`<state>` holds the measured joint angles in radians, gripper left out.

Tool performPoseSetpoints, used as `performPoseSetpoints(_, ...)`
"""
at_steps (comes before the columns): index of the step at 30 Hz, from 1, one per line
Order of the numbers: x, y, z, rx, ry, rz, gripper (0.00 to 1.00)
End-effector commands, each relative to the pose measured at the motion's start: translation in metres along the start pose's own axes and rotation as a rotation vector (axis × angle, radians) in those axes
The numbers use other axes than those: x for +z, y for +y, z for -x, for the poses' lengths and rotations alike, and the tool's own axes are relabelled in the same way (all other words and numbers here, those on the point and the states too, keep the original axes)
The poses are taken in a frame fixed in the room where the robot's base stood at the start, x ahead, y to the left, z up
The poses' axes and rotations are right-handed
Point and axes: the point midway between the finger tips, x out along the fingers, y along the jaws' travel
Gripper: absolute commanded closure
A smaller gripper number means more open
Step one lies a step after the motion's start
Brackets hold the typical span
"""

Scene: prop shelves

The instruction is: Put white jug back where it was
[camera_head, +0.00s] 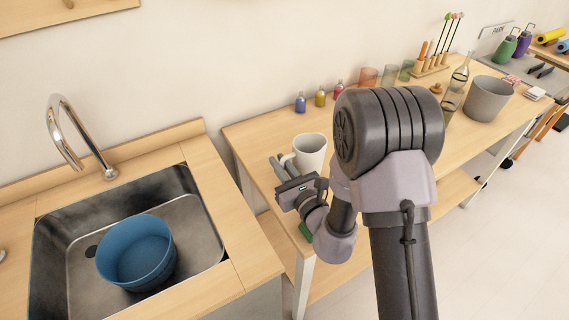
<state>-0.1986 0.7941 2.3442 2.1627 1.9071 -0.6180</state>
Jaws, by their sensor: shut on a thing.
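The white jug (312,154) is upright over the left end of the wooden bench, with its open top facing up and its handle on the left. My gripper (283,168) is at the jug's left side, by the handle, and is shut on the jug. The exact contact of the fingers is too small to make out. My arm hides the jug's lower right side. I cannot tell whether the jug's base touches the bench top.
A sink (203,213) with a blue bowl (137,252) is at left, below a curved tap (72,135). Small coloured bottles (320,97) and tinted glasses (368,78) line the bench's back. A grey bucket (488,99) stands further right. My arm covers the bench's middle.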

Motion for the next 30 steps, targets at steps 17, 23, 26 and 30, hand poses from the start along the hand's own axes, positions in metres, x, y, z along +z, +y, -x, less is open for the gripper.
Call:
performPoseSetpoints(17, -0.002, -0.001, 0.000, 0.000, -0.001, 0.000, 0.67)
performPoseSetpoints(23, 0.002, -0.001, 0.005, -0.002, 0.001, 0.000, 0.67)
performPoseSetpoints(26, 0.001, -0.002, 0.024, -0.002, 0.002, -0.001, 0.67)
performPoseSetpoints(30, 0.000, -0.002, 0.058, -0.003, 0.003, -0.002, 0.67)
